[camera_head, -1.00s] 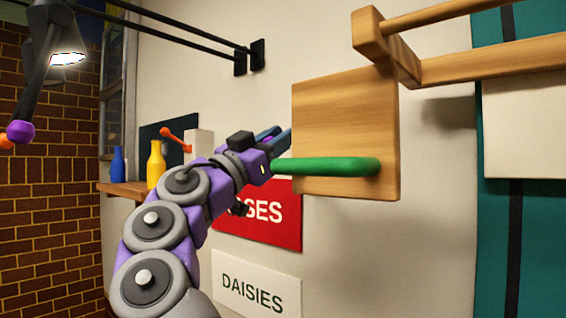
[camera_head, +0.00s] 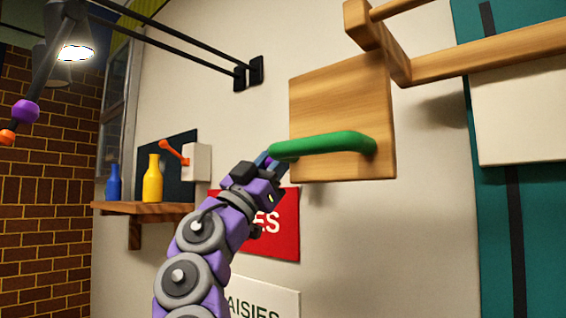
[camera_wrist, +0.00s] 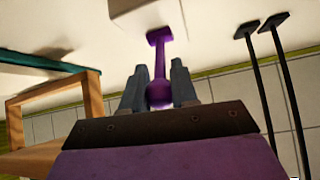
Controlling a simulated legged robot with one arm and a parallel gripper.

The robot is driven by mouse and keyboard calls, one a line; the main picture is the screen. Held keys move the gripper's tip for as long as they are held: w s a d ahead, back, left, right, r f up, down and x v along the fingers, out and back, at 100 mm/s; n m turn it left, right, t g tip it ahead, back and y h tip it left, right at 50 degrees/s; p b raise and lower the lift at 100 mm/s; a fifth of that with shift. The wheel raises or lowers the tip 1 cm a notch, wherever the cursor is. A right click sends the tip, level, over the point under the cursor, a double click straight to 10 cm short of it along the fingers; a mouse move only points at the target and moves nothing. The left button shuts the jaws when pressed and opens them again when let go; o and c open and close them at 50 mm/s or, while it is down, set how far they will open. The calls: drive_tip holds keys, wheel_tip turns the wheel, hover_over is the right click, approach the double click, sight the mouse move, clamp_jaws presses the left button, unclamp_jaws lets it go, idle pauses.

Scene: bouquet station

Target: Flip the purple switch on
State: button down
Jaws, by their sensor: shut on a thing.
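The purple switch lever (camera_wrist: 160,52) shows in the wrist view, with its round knob (camera_wrist: 159,94) at the near end and its base on a white box (camera_wrist: 146,14). My gripper (camera_wrist: 159,88) has one finger on each side of the knob and is shut on it. In the head view my gripper (camera_head: 266,160) is raised by the wall, beside the left end of a green bar. Only a small purple bit shows at its fingertips there; the rest of the switch is hidden.
A wooden panel with the green bar (camera_head: 325,145) stands close to the right of my gripper. An orange switch (camera_head: 174,152), a yellow bottle (camera_head: 153,180) and a blue bottle (camera_head: 113,182) are at a shelf (camera_head: 140,208) on the left. A red sign (camera_head: 285,235) hangs below.

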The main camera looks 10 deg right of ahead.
drive_tip(key=shift+w+a+f, duration=0.1)
drive_tip(key=shift+w+f, duration=0.05)
drive_tip(key=shift+f, duration=0.3)
drive_tip(key=c, duration=1.2)
unclamp_jaws()
drive_tip(key=shift+o, duration=1.1)
drive_tip(key=shift+w+a, duration=0.15)
drive_tip(key=shift+r, duration=0.1)
drive_tip(key=shift+s, duration=0.2)
drive_tip(key=b+v, duration=0.6)
drive_tip(key=v, duration=1.1)
drive_tip(key=shift+a, duration=0.3)
drive_tip(key=shift+w, duration=0.15)
